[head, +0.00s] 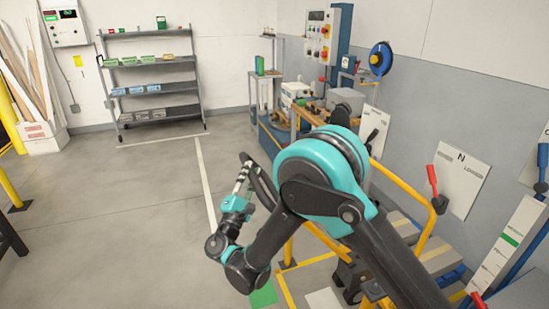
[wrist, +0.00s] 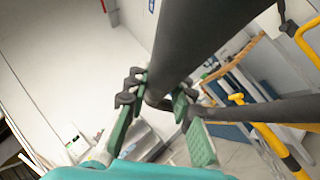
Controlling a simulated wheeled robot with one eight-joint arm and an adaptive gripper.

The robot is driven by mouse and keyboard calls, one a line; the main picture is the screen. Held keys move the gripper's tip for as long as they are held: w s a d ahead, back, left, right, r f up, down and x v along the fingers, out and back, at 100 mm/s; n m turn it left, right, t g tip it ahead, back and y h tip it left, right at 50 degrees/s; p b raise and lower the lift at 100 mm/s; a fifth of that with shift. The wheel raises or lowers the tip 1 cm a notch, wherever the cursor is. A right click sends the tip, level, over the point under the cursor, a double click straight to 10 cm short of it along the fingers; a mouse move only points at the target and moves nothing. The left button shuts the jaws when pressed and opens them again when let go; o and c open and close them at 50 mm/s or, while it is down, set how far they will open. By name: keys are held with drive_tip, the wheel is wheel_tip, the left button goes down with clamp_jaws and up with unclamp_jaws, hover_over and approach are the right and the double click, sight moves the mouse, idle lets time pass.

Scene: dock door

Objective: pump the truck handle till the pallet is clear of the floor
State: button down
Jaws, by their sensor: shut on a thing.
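The black loop of the truck handle (head: 262,181) stands left of my arm's teal joint in the head view. My gripper (head: 243,176) is shut on it. In the wrist view the thick black bar of the handle (wrist: 205,40) passes between my gripper's green-padded fingers (wrist: 160,100). Yellow truck parts (head: 289,250) show beside my arm; my arm hides much of the truck. Light slabs with blue parts below (head: 440,255), perhaps the pallet's load, lie at the right; I cannot tell the pallet's gap from the floor.
A red-gripped lever (head: 432,180) stands by a sign (head: 462,178) on the right wall. A white gauge board with a green band (head: 508,240) is at far right. A workbench (head: 290,122) stands behind my arm, a shelf rack (head: 155,80) at the back. The left floor is open.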

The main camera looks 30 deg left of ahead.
drive_tip(key=s+a+f, duration=0.3)
drive_tip(key=s+f, duration=0.1)
drive_tip(key=shift+s+a+f, duration=0.25)
drive_tip(key=shift+a+f, duration=0.1)
drive_tip(key=shift+f, duration=0.05)
drive_tip(key=c, duration=1.3)
unclamp_jaws()
drive_tip(key=v, duration=1.2)
